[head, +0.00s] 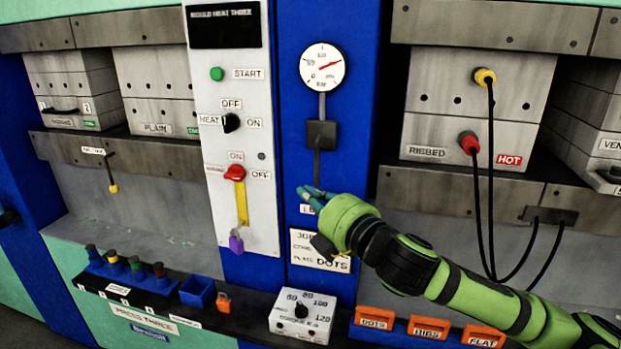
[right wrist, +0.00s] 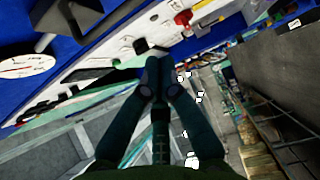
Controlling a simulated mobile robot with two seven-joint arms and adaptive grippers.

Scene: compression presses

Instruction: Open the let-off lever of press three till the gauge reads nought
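The gauge (head: 322,67) is a round white dial on the blue column, its red needle pointing right and slightly up; its small figures are blurred. Below it, a pipe runs to a dark valve block (head: 321,135). The grey let-off lever (head: 317,163) hangs down from this block. My right gripper (head: 313,196) is at the lever's lower end, its teal fingers partly over a white label. In the right wrist view its fingers (right wrist: 160,72) lie close together, with no clear gap. I cannot tell whether they touch the lever. My left gripper is out of view.
Left of the column, a white control panel (head: 237,60) carries a green start button, a black heat knob and a red switch. A white dial box (head: 303,316) and orange bins (head: 429,327) stand on the ledge below.

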